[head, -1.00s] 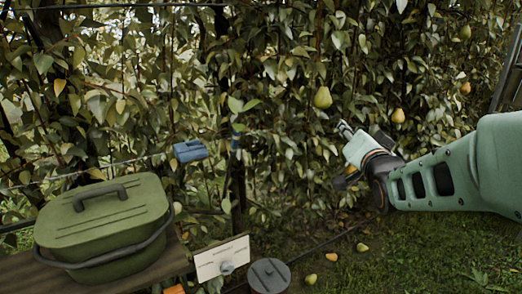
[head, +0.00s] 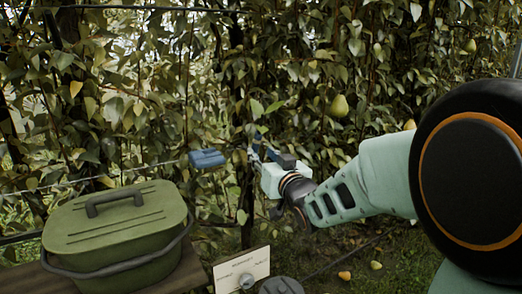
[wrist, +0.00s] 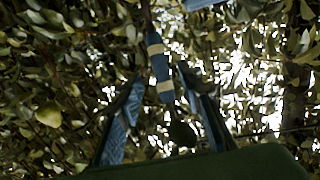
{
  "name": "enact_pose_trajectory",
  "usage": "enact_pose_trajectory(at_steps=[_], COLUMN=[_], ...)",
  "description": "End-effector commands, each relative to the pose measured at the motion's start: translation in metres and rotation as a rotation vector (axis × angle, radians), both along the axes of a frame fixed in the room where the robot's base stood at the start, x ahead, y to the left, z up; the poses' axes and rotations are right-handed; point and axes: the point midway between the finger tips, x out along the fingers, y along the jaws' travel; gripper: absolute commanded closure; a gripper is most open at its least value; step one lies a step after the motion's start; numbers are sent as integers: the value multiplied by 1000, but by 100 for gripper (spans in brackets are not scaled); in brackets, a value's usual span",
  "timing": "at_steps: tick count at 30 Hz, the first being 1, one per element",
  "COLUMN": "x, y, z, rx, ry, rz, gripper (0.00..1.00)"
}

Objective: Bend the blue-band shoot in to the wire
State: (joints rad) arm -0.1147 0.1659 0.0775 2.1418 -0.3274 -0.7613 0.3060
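The shoot's blue band (wrist: 159,68), edged with pale rings, stands roughly upright in the wrist view. It lies between the tips of my gripper (wrist: 160,82), whose two fingers are apart on either side. I cannot tell whether either finger touches it. In the head view my gripper (head: 257,153) is at the foliage, and a bit of the blue band (head: 258,136) shows just above it; most of the shoot is hidden by leaves. The wire (head: 125,170) runs across at left to a blue clip (head: 206,158), left of my gripper.
A green lidded box (head: 115,235) stands on a wooden board at lower left. A white sign (head: 241,268) and a round grey lid (head: 281,286) are at bottom centre. Pears hang at right (head: 339,106), and some lie on the grass (head: 376,265).

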Motion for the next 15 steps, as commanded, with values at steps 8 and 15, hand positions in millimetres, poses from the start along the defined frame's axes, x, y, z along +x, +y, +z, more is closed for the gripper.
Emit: enact_pose_trajectory(at_steps=[8,15], x=[42,57], y=[19,25], z=[-1,0], rx=[1,0], ry=[1,1], rz=[0,-1], gripper=[66,66])
